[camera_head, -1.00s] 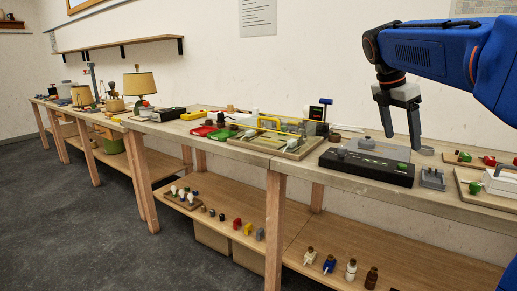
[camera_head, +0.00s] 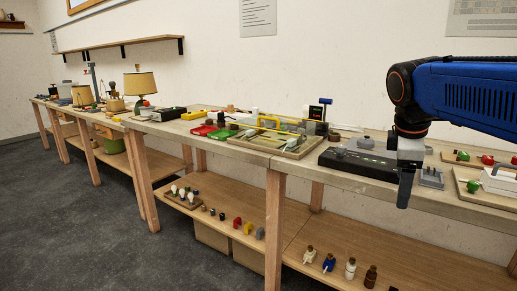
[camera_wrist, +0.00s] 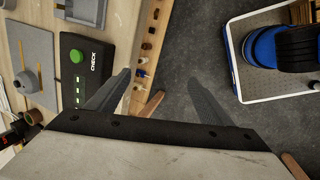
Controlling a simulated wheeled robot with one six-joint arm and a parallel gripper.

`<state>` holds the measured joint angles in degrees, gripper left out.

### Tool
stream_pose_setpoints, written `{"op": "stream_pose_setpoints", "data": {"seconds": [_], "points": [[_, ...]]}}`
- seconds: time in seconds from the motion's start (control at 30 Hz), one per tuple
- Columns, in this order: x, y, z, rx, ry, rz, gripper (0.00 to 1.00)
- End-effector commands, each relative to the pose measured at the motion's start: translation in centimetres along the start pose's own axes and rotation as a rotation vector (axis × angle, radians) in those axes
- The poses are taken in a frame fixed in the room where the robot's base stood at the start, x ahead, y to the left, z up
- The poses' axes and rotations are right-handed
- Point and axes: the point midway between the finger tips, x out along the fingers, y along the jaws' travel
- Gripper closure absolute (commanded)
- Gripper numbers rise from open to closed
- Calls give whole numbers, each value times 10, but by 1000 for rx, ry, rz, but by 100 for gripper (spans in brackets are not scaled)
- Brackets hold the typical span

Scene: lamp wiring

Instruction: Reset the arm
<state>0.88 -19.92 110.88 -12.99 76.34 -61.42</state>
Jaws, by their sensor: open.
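My gripper (camera_head: 404,190) hangs from the blue arm at the right, in front of the bench's front edge, with its fingers pointing down. One finger hides the other in the head view. In the wrist view my gripper (camera_wrist: 160,92) shows two dark fingers spread wide with nothing between them. Bare floor and the bench edge show beyond the gap. The black CHECK box (camera_head: 352,164) with a green button lies on the bench just left of the gripper. It also shows in the wrist view (camera_wrist: 95,45), left of the fingers. The gripper partly covers its right end in the head view.
The wooden bench (camera_head: 450,207) runs along the wall. A grey bracket (camera_head: 432,178) and a board with red and green parts (camera_head: 472,185) are right of the gripper. Small bulbs and bottles stand on the lower shelf (camera_head: 430,268). The floor (camera_head: 80,225) in front is clear.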

Motion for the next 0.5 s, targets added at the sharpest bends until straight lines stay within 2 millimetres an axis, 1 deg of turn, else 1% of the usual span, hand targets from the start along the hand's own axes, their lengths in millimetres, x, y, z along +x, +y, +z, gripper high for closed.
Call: {"op": "stream_pose_setpoints", "data": {"seconds": [0.03,0.1,0.27,0.4,0.5], "points": [[6,-19,2,70,21,5,26],[17,-43,4,182,52,7,26],[45,-98,6,445,127,0,26],[72,-146,8,678,188,-21,26],[93,-177,9,834,228,-42,26]]}}
